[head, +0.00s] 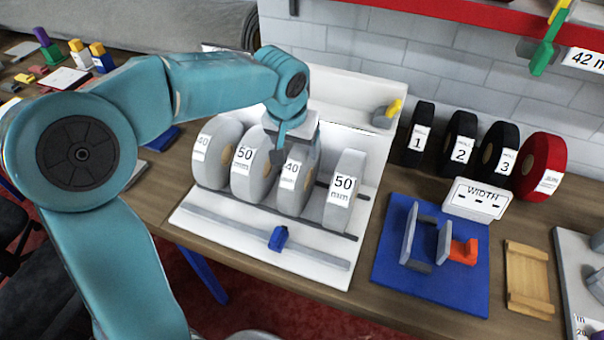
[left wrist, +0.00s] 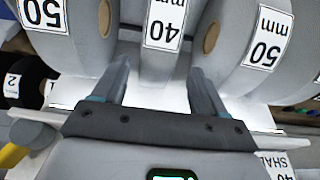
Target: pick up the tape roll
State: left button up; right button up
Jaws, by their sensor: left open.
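Several grey tape rolls stand upright in a row on a white rack (head: 190,218), labelled 40, 50, 40 and 50 mm from left to right. My left gripper (head: 283,140) is above the third one, the 40 mm roll (head: 291,190), pointing down. In the left wrist view my left gripper (left wrist: 160,72) is open, with one finger on each side of this 40 mm roll (left wrist: 160,62). I cannot tell whether the fingers touch it. The neighbouring 50 mm rolls flank it, one at the left (left wrist: 62,45) and one at the right (left wrist: 235,55). My right gripper is not in view.
Black rolls numbered 1 to 3 (head: 418,135) and a red roll (head: 540,165) stand by the wall. A blue plate (head: 390,262) with a grey-and-orange fixture lies right of the rack. A blue slider (head: 279,238) sits on the rack's front rail.

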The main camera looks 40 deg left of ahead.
pick_arm(q)
jog(key=shift+f, duration=0.5)
jog(key=shift+d+f, duration=0.1)
jog(key=shift+f, duration=0.35)
jog(key=x, duration=0.1)
jog(key=p+x, duration=0.1)
jog(key=x, duration=0.2)
jog(key=shift+w+f, duration=0.35)
jog(key=shift+w, duration=0.05)
jog(key=shift+s+d+r, duration=0.1)
jog(key=shift+s, duration=0.05)
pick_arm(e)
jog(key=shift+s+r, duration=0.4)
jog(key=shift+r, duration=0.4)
pick_arm(q)
grip_shut()
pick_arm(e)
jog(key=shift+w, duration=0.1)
